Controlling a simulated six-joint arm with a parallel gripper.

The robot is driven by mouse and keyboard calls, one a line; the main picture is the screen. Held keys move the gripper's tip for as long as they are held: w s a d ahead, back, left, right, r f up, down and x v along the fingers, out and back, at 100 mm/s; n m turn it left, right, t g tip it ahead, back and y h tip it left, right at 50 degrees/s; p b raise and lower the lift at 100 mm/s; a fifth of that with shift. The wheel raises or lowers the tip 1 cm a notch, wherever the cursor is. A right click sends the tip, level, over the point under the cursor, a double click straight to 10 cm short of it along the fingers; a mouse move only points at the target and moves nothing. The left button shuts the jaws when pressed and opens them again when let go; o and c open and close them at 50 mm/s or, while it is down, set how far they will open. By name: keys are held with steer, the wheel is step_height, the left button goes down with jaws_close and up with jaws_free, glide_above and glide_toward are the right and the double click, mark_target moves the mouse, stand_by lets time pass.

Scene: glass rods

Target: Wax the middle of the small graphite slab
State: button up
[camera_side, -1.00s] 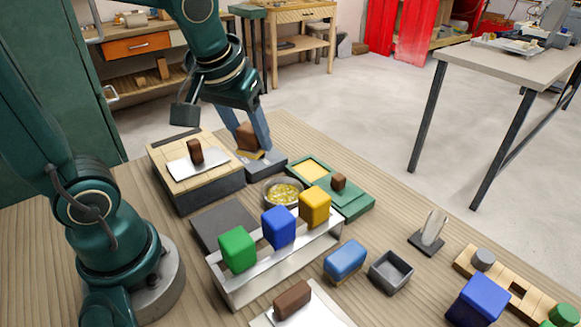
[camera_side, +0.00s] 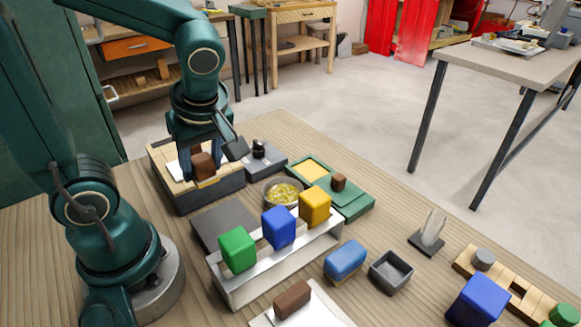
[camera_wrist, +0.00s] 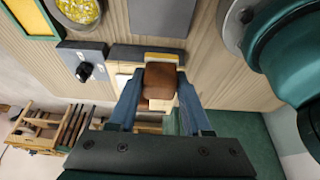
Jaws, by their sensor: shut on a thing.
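My gripper (camera_side: 203,176) is shut on a brown block (camera_side: 204,164) with a pale yellow underside. It is over the near part of a wood-tiled block (camera_side: 212,187) with dark grey sides. In the wrist view the brown block (camera_wrist: 160,78) sits between my fingertips (camera_wrist: 160,92); whether its underside touches anything cannot be told. A flat dark grey slab (camera_side: 222,226), which looks like graphite, lies bare on the table in front of the tiled block. It also shows in the wrist view (camera_wrist: 162,18). A pale plate (camera_side: 177,168) on the tiles is partly hidden by my gripper.
A grey plate (camera_side: 272,164) with a black knob and a bowl of yellow pellets (camera_side: 282,192) stand right of the tiled block. A green tray (camera_side: 352,203) with a yellow pad lies beyond. A pale rack (camera_side: 272,268) with green, blue and yellow blocks stands close in front of the slab.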

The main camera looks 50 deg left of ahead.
glide_above(219, 210)
steer(key=s, duration=0.1)
steer(key=shift+s+f, duration=0.1)
steer(key=shift+f, duration=2.6)
step_height(219, 210, down, 2)
steer(key=shift+d+f, duration=0.15)
steer(key=shift+f, duration=0.1)
steer(key=shift+d+r, duration=0.2)
steer(key=shift+d, duration=0.25)
jaws_close()
steer(key=shift+d+f, duration=0.2)
steer(key=shift+d, duration=2.65)
steer(key=shift+a, duration=3.5)
steer(key=shift+w, duration=0.6)
steer(key=shift+d, duration=3.6)
steer(key=shift+a, duration=3.55)
steer(key=shift+a+r, duration=0.1)
steer(key=shift+r, duration=0.15)
steer(key=shift+s+r, duration=0.1)
steer(key=shift+r, duration=3.7)
